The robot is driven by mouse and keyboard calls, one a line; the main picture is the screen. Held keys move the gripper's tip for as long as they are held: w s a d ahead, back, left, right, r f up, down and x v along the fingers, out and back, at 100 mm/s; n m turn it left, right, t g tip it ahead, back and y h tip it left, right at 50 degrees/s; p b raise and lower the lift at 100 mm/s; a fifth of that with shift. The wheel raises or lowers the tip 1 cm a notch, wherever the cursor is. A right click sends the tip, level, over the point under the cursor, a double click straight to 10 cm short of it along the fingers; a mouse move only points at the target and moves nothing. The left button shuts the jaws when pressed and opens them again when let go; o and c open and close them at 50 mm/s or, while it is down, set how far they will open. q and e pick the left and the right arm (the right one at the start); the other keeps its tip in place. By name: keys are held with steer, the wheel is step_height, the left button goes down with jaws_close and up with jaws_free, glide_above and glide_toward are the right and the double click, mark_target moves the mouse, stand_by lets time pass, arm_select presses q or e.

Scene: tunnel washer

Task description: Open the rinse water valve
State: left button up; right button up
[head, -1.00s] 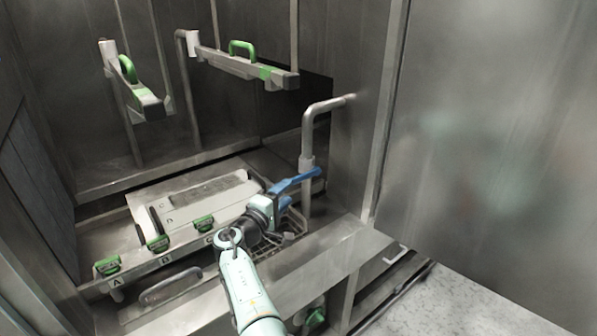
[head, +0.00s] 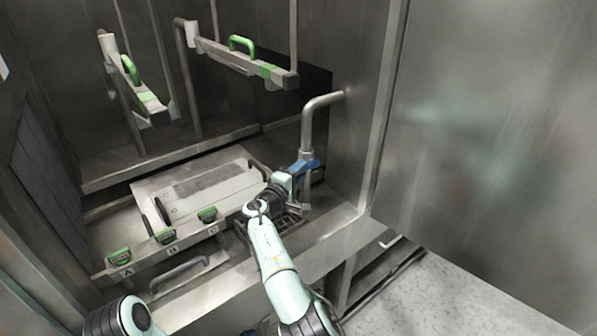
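The rinse water valve appears to be the blue lever (head: 309,164) on the grey bent pipe (head: 308,125) at the right of the washer recess. The lever now looks short and sits across the pipe. My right gripper (head: 293,179) reaches up from below, with its tip at the lever's left part, overlapping it in the picture. Its fingers are small and partly hidden, so I cannot tell whether they are closed on the lever. Part of my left arm shows at the lower left edge; its gripper is out of view.
A pale panel (head: 208,187) lies left of my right gripper, with green-handled catches A (head: 119,257), B (head: 165,236) and C (head: 207,214) along its front. Two green-handled bars (head: 133,75) (head: 243,61) hang above. A steel wall (head: 480,130) stands at right.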

steer(key=shift+f, duration=0.1)
jaws_close()
steer(key=shift+f+n+t+h, duration=0.3)
steer(key=shift+f+t+h, duration=0.15)
steer(key=shift+t, duration=0.25)
steer(key=shift+w+f+n+t, duration=0.1)
steer(key=shift+f+n+t, duration=0.3)
steer(key=shift+t, duration=0.3)
arm_select(q)
steer(key=shift+w+r+p, duration=0.5)
steer(key=shift+w+r, duration=0.2)
steer(key=shift+w, duration=0.15)
arm_select(e)
steer(key=shift+w+d+f+n+t+h, duration=0.15)
steer(key=shift+d+f+n+t+h, duration=0.1)
steer(key=shift+f+n+t, duration=0.5)
steer(key=shift+w+d+f+n+t+h, duration=0.15)
steer(key=shift+n+t, duration=0.3)
steer(key=shift+t, duration=0.6)
steer(key=shift+d, duration=0.1)
steer(key=o, duration=0.9)
jaws_free()
steer(key=shift+c, duration=0.2)
steer(key=shift+f, duration=0.1)
